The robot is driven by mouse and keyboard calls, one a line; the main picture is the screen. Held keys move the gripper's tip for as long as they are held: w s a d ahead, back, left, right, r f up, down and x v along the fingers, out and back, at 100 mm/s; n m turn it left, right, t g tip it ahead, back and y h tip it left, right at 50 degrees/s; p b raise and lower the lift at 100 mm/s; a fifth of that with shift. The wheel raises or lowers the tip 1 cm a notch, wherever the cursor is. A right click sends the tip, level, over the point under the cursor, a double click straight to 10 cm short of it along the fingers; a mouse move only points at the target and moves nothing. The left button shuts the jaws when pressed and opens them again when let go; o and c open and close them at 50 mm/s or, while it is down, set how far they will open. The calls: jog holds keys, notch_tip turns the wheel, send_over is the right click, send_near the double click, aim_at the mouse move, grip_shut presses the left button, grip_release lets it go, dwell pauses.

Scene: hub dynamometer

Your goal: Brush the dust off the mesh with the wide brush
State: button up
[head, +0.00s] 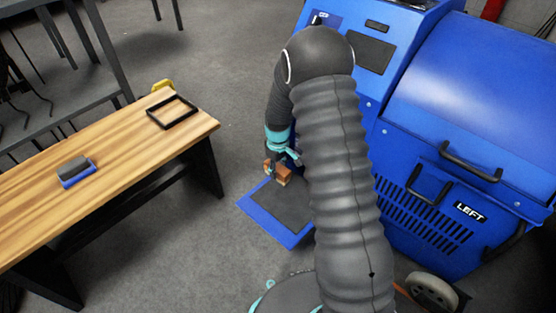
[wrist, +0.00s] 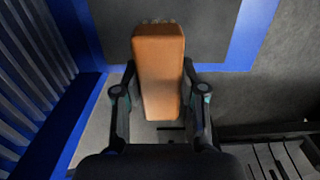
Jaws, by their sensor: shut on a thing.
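My gripper (head: 279,162) is shut on an orange-brown block, the wide brush (head: 284,174), which also shows between the two fingers in the wrist view (wrist: 159,70). The brush's bristles cannot be made out clearly. A flat dark grey panel in a blue frame, which looks like the mesh (head: 277,210), lies low beside the blue machine. The brush is over its far part; whether they touch cannot be told. In the wrist view the dark panel (wrist: 112,30) fills the area behind the brush. Dust on it cannot be made out. My arm hides part of the panel's right side.
The blue machine (head: 460,90) with black handles and slatted vents stands close on the right. A wooden bench (head: 120,150) on the left holds a grey-and-blue block (head: 75,170) and an empty black frame (head: 172,112). Grey floor is clear between bench and panel.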

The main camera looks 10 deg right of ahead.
jog(key=shift+r+p, duration=0.6)
jog(key=shift+r, duration=0.85)
